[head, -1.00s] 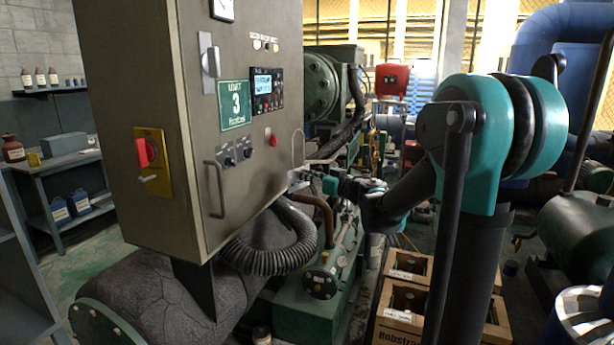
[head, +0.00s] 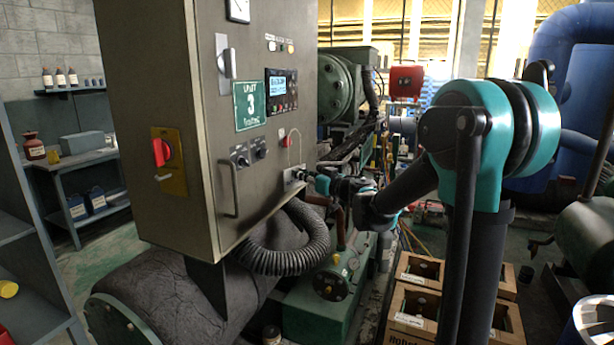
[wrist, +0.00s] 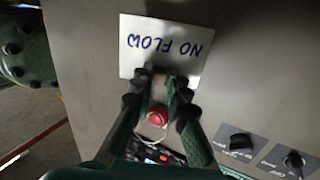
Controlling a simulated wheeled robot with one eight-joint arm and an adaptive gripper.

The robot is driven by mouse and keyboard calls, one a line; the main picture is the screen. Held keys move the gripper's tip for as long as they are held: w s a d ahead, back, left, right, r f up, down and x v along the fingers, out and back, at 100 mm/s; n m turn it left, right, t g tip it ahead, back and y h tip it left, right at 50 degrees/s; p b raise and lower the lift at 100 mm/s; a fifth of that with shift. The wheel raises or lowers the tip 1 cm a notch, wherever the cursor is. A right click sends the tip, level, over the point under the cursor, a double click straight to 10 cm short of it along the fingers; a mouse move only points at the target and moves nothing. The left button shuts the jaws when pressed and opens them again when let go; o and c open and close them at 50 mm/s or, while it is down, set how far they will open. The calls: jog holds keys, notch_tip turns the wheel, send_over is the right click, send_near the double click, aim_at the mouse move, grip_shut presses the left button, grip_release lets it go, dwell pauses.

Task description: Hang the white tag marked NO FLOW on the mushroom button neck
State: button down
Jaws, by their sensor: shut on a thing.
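The white NO FLOW tag (wrist: 165,48) is upside down in the wrist view, close to the cabinet front. My gripper (wrist: 161,78) is shut on the tag's edge. In the head view my gripper (head: 308,177) holds the tag (head: 291,175) below and right of the red mushroom button (head: 282,133). The tag's thin wire loop (head: 299,146) rises to about button height. In the wrist view the button (wrist: 157,115) shows between my fingers, with part of the loop beside it. I cannot tell whether the loop is around the neck or only in front.
The grey cabinet (head: 205,200) has a vertical handle (head: 229,190), black knobs (head: 242,158) and a display panel (head: 281,90) near the button. A corrugated hose (head: 290,250) runs below. Wooden crates (head: 410,308) stand on the floor at right.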

aim_at(292, 180)
jog(key=shift+w+a, duration=0.35)
jog(key=shift+a, duration=0.55)
jog(key=shift+w+a, duration=0.3)
jog(key=shift+a, duration=0.6)
jog(key=shift+a+f, duration=0.1)
jog(key=shift+f, duration=1.15)
jog(key=c, duration=1.4)
grip_release()
jog(key=shift+c, duration=0.2)
